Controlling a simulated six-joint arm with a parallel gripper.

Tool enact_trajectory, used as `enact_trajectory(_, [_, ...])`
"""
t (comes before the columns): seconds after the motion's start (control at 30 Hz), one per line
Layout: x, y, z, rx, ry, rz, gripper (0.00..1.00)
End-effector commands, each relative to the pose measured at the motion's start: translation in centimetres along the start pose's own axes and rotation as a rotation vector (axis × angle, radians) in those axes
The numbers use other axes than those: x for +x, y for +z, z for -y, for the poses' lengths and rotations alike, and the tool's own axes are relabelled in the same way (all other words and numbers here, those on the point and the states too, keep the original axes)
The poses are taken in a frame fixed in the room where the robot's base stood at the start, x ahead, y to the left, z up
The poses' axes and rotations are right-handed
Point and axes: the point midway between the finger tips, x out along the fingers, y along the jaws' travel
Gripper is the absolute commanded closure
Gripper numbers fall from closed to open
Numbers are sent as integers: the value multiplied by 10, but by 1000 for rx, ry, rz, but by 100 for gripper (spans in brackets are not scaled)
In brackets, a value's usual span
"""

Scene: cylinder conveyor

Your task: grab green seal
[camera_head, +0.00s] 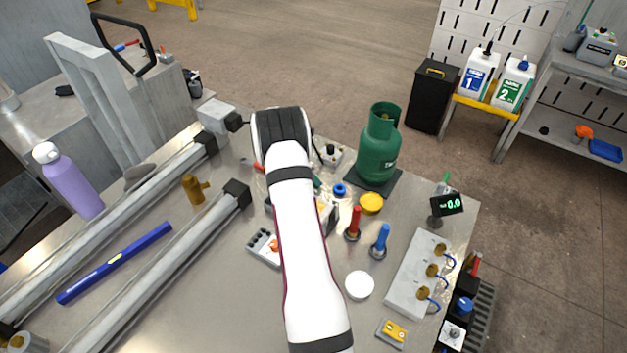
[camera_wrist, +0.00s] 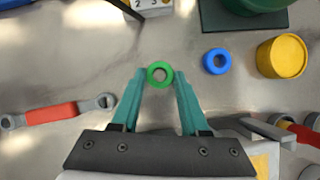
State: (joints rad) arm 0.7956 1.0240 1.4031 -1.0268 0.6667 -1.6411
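The green seal (camera_wrist: 160,74) is a small ring lying flat on the metal table, in the upper middle of the wrist view. My gripper (camera_wrist: 160,78) has its two teal fingers on either side of the ring, with the tips close to its left and right edges. I cannot tell whether the fingers press on it or leave a small gap. The ring looks about as large as the blue ring (camera_wrist: 217,61) to its right. In the head view my arm covers most of the gripper, and I cannot make out the green seal there.
A yellow cap (camera_wrist: 282,56) and a green gas cylinder (camera_head: 380,145) on a dark plate stand to the right. A red-handled wrench (camera_wrist: 58,114) lies to the left. Red and blue handled tools (camera_head: 380,240) stand near my arm. The table around the seal is bare.

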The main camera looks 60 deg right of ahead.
Motion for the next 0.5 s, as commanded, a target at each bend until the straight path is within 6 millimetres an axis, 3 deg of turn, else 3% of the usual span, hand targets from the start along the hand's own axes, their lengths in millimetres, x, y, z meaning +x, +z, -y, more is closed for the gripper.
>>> enact_trajectory(0.03, [0, 0, 0, 0, 0, 0, 66])
enact_trajectory(0.23, [0, 0, 0, 0, 0, 0, 100])
enact_trajectory(0.5, [-1, 0, 0, 0, 0, 0, 100])
